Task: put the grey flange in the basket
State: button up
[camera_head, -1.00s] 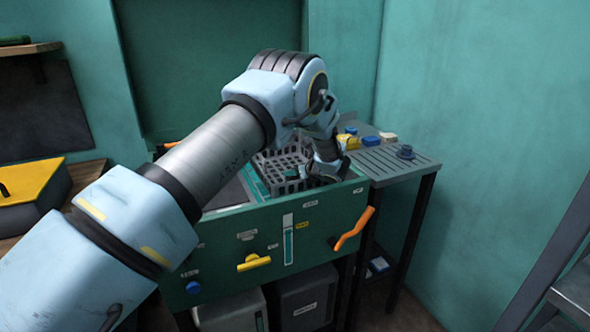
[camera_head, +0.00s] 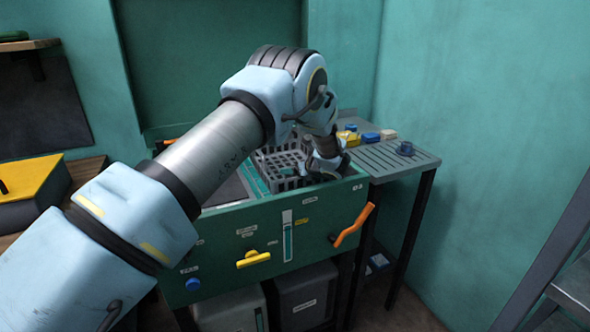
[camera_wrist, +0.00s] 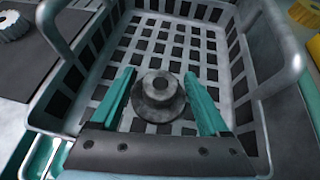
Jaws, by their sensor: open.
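The grey flange (camera_wrist: 158,95) is round with a wide base and a raised hub with a hole. In the wrist view it is inside the grey basket (camera_wrist: 262,125), over its slotted floor. I cannot tell for certain whether it rests on the floor. My gripper (camera_wrist: 159,78) is open, with one teal finger on each side of the flange and gaps to both. In the head view the basket (camera_head: 268,162) sits on the green bench, and my gripper (camera_head: 326,166) is at its right side; the flange is hidden there.
The basket's handles (camera_wrist: 283,75) rise beside my gripper. A white gear (camera_wrist: 14,26) lies on a dark mat at the left.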

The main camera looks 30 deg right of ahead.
jog(key=b+v, duration=0.3)
jog(key=v, duration=0.9)
jog(key=shift+r+b, duration=0.1)
jog(key=shift+b, duration=0.2)
jog(key=w+a+r+m+h, duration=0.2)
jog(key=w+a+r+m, duration=0.3)
jog(key=w+a+m, duration=0.3)
jog(key=w+a+r+m+g+h, duration=0.2)
jog(key=a+m+g, duration=0.1)
jog(key=a+m, duration=1)
jog(key=s+a+f+m+g+y, duration=0.1)
jog(key=s+a+m, duration=0.4)
jog(key=a, duration=0.5)
jog(key=s+a+f+m+g+y, duration=0.1)
jog(key=s+a+m+g, duration=0.3)
jog(key=s+a, duration=0.5)
jog(key=s+a+f+m+g+y, duration=0.1)
jog(key=s+a+m+g, duration=0.1)
jog(key=s+a+m, duration=0.5)
jog(key=a, duration=0.5)
jog(key=shift+s+f+g+y, duration=0.15)
jog(key=shift+f+g+y, duration=0.1)
jog(key=shift+g+y, duration=0.05)
